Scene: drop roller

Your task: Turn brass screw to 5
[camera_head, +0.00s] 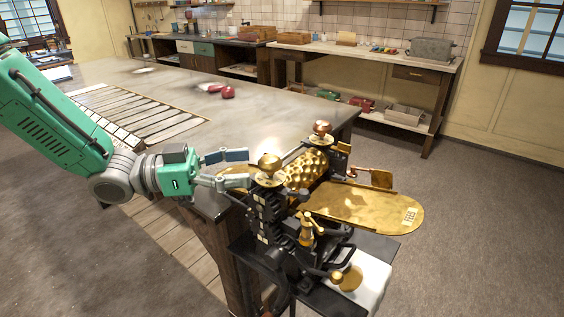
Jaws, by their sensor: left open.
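The drop roller machine (273,215) is clamped at the near corner of the table, with a dimpled brass roller (306,169) across its top. A brass screw (269,161) with a round knob stands on the near post. A second, more coppery screw (322,128) stands on the far post. My left gripper (242,168) is open, with its fingers just left of the near brass screw and pointing at it. Whether a fingertip touches the knob I cannot tell. The numbers on the screw dials are too small to read. My right gripper is not in view.
A brass feed plate (365,208) juts right from the roller over the floor. A crank handle (308,229) is at the machine's front. The table (270,116) holds a slatted rack (140,115) and red items (228,92). Benches stand along the back wall.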

